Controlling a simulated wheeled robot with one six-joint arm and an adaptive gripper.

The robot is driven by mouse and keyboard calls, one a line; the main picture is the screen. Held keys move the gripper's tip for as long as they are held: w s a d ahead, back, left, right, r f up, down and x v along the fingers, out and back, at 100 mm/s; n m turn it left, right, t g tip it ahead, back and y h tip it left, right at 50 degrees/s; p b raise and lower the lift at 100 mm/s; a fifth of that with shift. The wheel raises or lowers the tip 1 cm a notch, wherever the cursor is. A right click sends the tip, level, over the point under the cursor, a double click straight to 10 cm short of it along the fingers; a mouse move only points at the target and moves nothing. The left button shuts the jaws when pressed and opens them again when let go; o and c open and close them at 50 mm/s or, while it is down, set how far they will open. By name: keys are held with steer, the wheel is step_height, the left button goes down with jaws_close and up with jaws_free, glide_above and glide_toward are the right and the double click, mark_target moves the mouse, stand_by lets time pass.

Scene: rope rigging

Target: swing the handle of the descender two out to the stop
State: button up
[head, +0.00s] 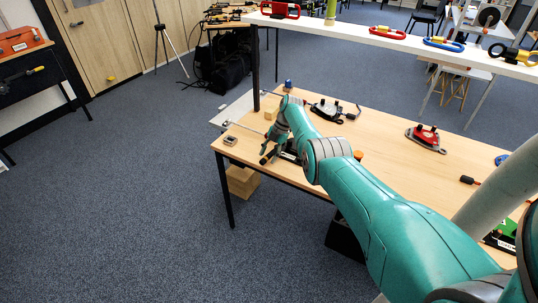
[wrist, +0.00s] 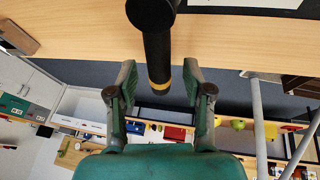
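My gripper (head: 275,143) is over the left front part of the wooden table, beside a dark descender (head: 291,152) that my arm partly hides. In the wrist view my gripper (wrist: 160,84) is open, with one finger on each side of a black handle (wrist: 157,56) with a yellow band near its end. Gaps show between the handle and both fingers. The handle's end also shows below my gripper in the head view (head: 265,160). A black descender (head: 326,110) and a red one (head: 426,137) lie farther back. No number is readable, so I cannot tell which is two.
A raised white shelf (head: 400,42) with coloured carabiners runs above the table's back edge. A small metal piece (head: 230,140) lies near the table's left corner. A wooden block (head: 271,113) sits behind my gripper. Bare tabletop (head: 385,150) lies right of my arm.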

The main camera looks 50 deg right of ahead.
steer(key=shift+r, duration=0.1)
steer(key=v, duration=1.2)
stand_by(0.4)
